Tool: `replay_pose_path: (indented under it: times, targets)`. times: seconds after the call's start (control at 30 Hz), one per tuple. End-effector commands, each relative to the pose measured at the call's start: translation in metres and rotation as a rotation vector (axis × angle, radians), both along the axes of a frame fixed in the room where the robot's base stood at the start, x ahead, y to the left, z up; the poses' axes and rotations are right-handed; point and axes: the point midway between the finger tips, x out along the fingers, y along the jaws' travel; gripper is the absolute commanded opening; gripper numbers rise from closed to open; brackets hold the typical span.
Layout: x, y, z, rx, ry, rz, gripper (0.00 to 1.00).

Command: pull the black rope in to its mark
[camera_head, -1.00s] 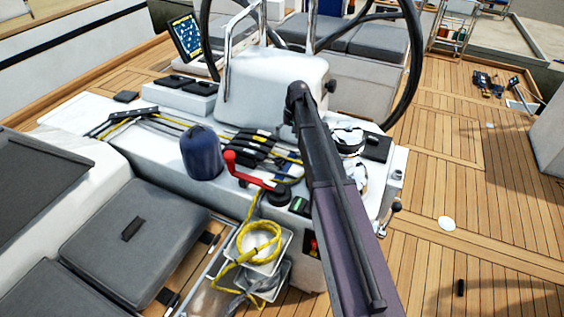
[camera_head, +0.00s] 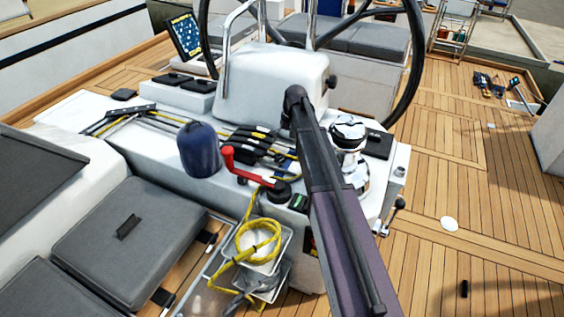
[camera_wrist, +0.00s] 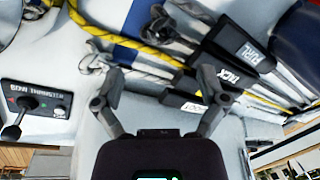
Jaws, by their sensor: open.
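In the wrist view my gripper (camera_wrist: 158,76) is open, its two dark fingers spread and nothing seen between them but grey rope and white deck. A grey, dark-flecked rope (camera_wrist: 146,68) runs across just beyond the fingers toward black labelled clutches (camera_wrist: 228,82). This is the nearest thing to a black rope; its mark I cannot make out. A yellow rope (camera_wrist: 135,44) runs beside it. In the head view the gripper is hidden behind my arm. Dark grey rope (camera_head: 262,284) lies in the lower bin (camera_head: 281,279) below the console.
A red winch handle (camera_head: 243,170), a blue cylinder (camera_head: 198,151) and a chrome winch (camera_head: 348,135) stand on the console. A yellow coil (camera_head: 258,242) sits in the upper bin. The wheel (camera_head: 414,60) rises behind. A control panel (camera_wrist: 38,102) shows left in the wrist view.

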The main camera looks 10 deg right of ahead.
Motion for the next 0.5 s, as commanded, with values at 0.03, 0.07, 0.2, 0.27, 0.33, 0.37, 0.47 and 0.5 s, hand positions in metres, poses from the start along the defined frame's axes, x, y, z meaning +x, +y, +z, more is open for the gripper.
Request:
replay_pose_path:
  times: [0.03,0.07,0.2,0.27,0.33,0.37,0.47,0.5]
  targets:
    - [0.000,0.001,-0.008,0.000,0.000,0.000,0.92]
    - [0.000,0.002,-0.010,0.000,0.000,0.000,0.92]
    - [0.000,0.004,-0.021,0.000,0.000,0.001,0.92]
    - [0.000,0.005,-0.025,0.000,0.000,0.001,0.92]
    - [0.000,0.006,-0.031,0.000,0.000,0.001,0.92]
    - [0.000,0.006,-0.033,0.000,0.000,0.001,0.92]
    - [0.000,0.008,-0.041,0.000,0.000,0.001,0.92]
    - [0.000,0.009,-0.044,0.000,0.000,0.001,0.92]
